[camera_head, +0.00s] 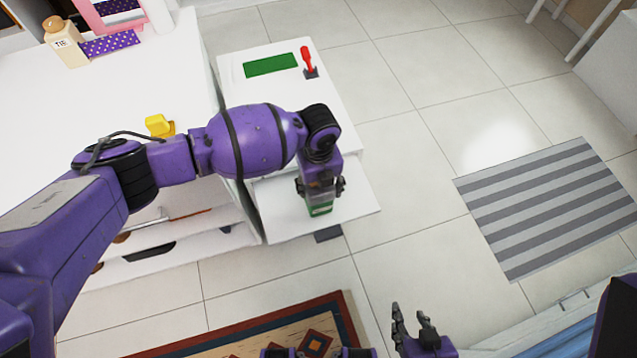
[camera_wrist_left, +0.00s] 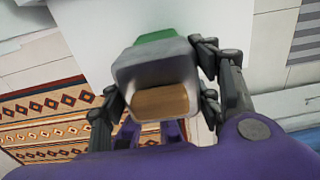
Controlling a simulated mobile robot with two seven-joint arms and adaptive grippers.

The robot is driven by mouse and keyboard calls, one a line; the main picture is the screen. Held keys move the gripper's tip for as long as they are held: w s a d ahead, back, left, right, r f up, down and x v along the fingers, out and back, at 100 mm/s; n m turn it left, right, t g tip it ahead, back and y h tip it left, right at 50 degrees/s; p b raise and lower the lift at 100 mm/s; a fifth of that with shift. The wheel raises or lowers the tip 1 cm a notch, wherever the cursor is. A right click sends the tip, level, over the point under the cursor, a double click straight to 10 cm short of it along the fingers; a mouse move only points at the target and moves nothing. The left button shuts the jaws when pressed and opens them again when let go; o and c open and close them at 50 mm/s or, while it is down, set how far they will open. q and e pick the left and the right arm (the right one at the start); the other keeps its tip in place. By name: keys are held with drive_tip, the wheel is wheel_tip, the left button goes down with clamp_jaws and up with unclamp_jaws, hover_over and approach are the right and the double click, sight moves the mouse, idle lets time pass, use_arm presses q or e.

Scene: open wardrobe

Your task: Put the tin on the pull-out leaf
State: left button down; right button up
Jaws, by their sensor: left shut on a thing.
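The tin (camera_head: 320,208), grey with a green part, is held in my left gripper (camera_head: 321,187). In the left wrist view the tin (camera_wrist_left: 155,60) sits between the two fingers, with a brown patch on its near end. The white pull-out leaf (camera_head: 358,205) sticks out from the white cabinet, below the tin in the head view. I cannot tell whether the tin touches the leaf. My right gripper (camera_head: 415,328) is at the bottom of the head view, empty, with its fingers apart.
The cabinet top (camera_head: 240,95) carries a green mat (camera_head: 270,65) and a red-handled object (camera_head: 307,60). A yellow object (camera_head: 159,125) is on the white surface at left. A striped grey mat (camera_head: 550,205) lies on the floor at right, a patterned rug (camera_head: 270,335) at the bottom.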

use_arm(q)
drive_tip(key=shift+f, duration=0.1)
drive_tip(key=c, duration=0.6)
unclamp_jaws()
wheel_tip(320, 180, up, 12)
drive_tip(key=shift+r+p, duration=0.2)
drive_tip(key=shift+p, duration=0.4)
